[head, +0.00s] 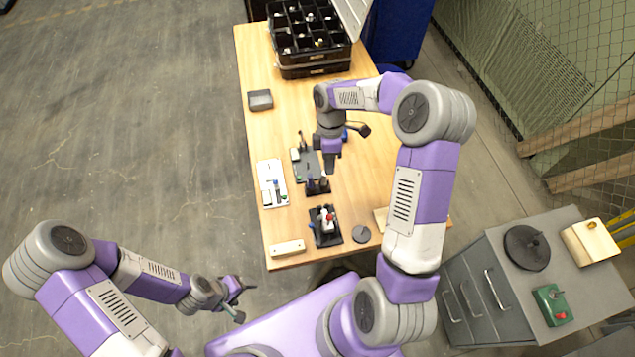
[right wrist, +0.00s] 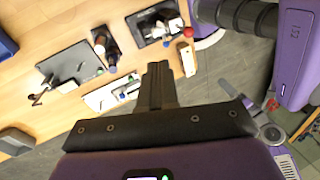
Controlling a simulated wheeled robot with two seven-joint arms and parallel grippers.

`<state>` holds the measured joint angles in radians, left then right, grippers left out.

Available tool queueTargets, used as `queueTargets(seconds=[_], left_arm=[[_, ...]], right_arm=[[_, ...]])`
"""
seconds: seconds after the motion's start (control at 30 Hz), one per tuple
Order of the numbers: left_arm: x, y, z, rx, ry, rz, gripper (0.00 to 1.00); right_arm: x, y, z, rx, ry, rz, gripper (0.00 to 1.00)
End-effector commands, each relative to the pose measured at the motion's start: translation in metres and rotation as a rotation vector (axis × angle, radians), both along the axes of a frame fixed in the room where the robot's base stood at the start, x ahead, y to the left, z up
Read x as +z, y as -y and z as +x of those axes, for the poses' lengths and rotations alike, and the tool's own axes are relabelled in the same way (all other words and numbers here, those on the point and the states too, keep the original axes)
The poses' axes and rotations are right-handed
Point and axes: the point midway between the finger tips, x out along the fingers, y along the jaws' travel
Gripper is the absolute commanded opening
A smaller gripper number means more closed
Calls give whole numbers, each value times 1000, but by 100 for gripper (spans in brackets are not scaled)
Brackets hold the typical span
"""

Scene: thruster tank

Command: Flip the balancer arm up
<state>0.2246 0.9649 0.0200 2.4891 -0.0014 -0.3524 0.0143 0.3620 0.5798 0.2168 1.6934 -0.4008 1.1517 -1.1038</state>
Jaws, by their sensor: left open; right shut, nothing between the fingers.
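No part can be told for certain as the balancer arm. A dark plate (head: 306,168) with a thin upright rod and small fittings lies mid-table; it also shows in the right wrist view (right wrist: 72,62). Nearer the front edge is a black-based device (head: 326,236) with a white body and red ball; it shows at the top of the right wrist view (right wrist: 150,36). My right gripper (head: 332,168) is shut and empty, pointing down over the table beside the dark plate; its fingers (right wrist: 157,80) hold nothing. My left gripper (head: 243,301) is open and empty, off the table's front left.
A white board (head: 264,172) with small parts lies left of the dark plate. A compartment case (head: 318,70) stands at the back. A grey cabinet (head: 500,255) stands right.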

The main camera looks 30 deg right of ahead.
Motion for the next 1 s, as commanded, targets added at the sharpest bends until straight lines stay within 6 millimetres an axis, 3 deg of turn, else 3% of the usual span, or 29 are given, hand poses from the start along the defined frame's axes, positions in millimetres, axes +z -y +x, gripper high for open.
queueTargets(seconds=[0.53,0.67,1.0], left_arm=[[0,0,-1,0,-2,0,71],[-1,0,-1,-1,-2,0,71],[-2,0,-1,0,-1,0,71]], right_arm=[[-8,-1,-3,-3,-3,0,0],[-26,-4,-8,-2,-6,2,0],[-96,-14,-28,-2,-6,3,0]])
